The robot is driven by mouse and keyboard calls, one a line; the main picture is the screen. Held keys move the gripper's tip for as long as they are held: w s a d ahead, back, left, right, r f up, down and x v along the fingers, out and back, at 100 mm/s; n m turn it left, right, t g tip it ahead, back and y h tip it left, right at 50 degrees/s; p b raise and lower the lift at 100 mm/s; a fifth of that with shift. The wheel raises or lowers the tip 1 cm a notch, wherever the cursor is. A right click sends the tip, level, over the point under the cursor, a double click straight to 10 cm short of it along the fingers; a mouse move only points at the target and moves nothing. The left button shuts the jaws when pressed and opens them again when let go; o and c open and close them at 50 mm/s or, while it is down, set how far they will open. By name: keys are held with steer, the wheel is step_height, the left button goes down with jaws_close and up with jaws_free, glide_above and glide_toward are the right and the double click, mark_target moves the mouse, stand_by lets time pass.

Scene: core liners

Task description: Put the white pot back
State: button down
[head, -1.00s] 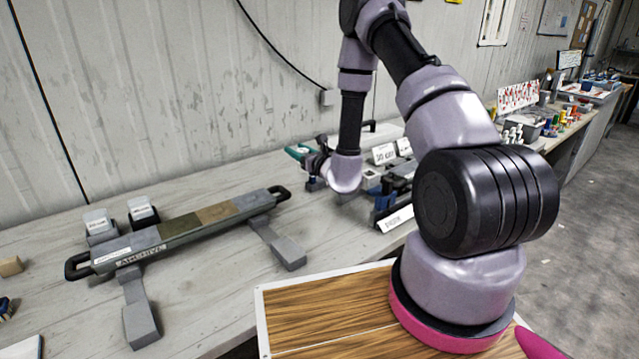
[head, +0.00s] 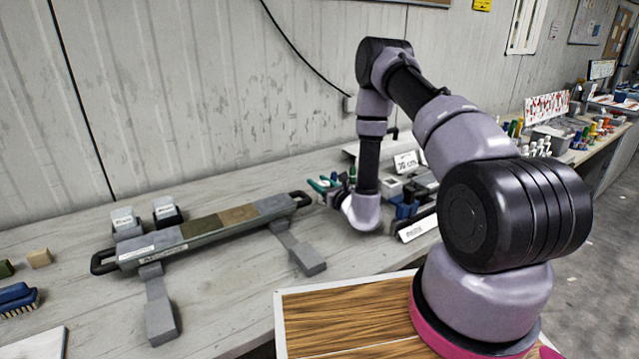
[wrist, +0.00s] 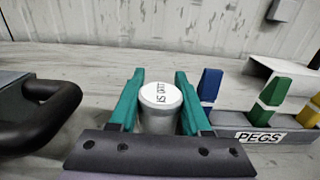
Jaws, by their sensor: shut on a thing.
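A pot with a white, lettered lid (wrist: 160,97) and a pale body stands between the teal fingers of my gripper (wrist: 158,100) in the wrist view. The fingers are shut on it, one on each side. In the head view my gripper (head: 325,184) is low over the bench, just beyond the right handle of the long grey core tray.
The tray's black handle (wrist: 40,112) is close on the left of my gripper. A rack marked PEGS (wrist: 262,135), with blue, green and yellow pegs, is close on the right. Two small label-topped holders (head: 124,220) (head: 166,210) stand behind the core tray (head: 205,228). The wall is behind.

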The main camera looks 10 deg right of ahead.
steer(key=c, duration=0.6)
jaws_free()
steer(key=shift+f, duration=0.1)
steer(key=shift+c, duration=0.2)
